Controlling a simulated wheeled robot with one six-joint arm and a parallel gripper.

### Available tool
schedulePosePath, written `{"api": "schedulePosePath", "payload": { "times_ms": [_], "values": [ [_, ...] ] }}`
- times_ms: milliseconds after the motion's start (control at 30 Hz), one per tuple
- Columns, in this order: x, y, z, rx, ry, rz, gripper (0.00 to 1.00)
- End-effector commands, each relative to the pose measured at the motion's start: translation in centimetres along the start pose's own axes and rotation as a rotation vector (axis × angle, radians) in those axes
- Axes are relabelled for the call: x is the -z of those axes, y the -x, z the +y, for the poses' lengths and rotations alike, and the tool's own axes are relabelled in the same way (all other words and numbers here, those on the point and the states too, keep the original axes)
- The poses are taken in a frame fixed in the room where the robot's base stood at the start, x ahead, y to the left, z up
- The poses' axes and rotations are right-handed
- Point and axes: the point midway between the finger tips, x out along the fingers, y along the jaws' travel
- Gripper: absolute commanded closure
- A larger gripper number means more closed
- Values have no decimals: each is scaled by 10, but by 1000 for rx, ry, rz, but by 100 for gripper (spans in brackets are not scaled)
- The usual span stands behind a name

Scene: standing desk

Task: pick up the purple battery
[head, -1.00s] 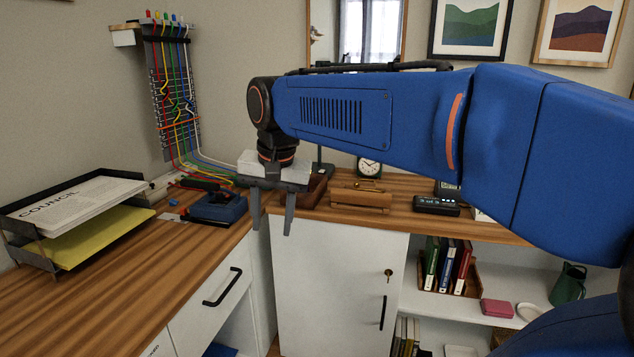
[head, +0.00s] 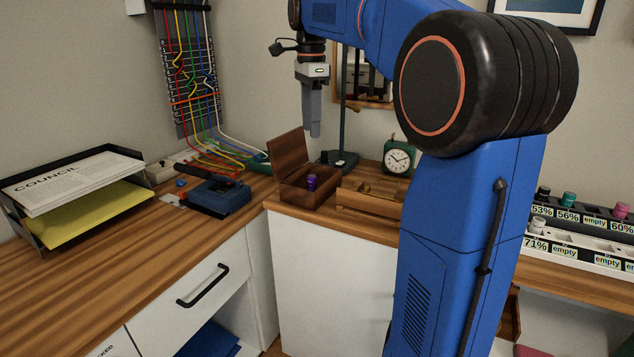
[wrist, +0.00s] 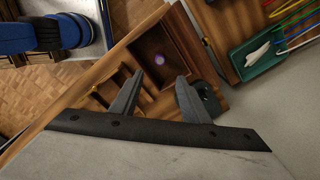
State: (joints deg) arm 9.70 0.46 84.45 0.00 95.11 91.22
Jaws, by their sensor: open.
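The purple battery (head: 311,182) stands upright inside a small wooden box (head: 304,198) on the desk corner, and its lid (head: 288,153) is tipped open. My gripper (head: 313,134) points down in the air above the box, apart from the battery. In the wrist view, my gripper (wrist: 160,78) has its two fingers apart with nothing between them. The battery (wrist: 160,58) shows there as a small purple spot inside the box, just beyond the fingertips.
A wooden holder (head: 370,205) and a green clock (head: 398,156) stand right of the box, with a dark lamp stand (head: 345,160) behind. A blue device (head: 220,196) and a paper tray (head: 140,203) are left. Battery racks (head: 580,238) with percent labels stand far right.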

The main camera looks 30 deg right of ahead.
Motion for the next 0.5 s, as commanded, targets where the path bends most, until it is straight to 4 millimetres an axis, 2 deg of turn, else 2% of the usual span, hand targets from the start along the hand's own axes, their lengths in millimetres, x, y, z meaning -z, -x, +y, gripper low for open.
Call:
{"api": "schedulePosePath", "payload": {
  "times_ms": [500],
  "values": [
    [0, -90, 1, -2, 2, 0, 58]
  ]
}}
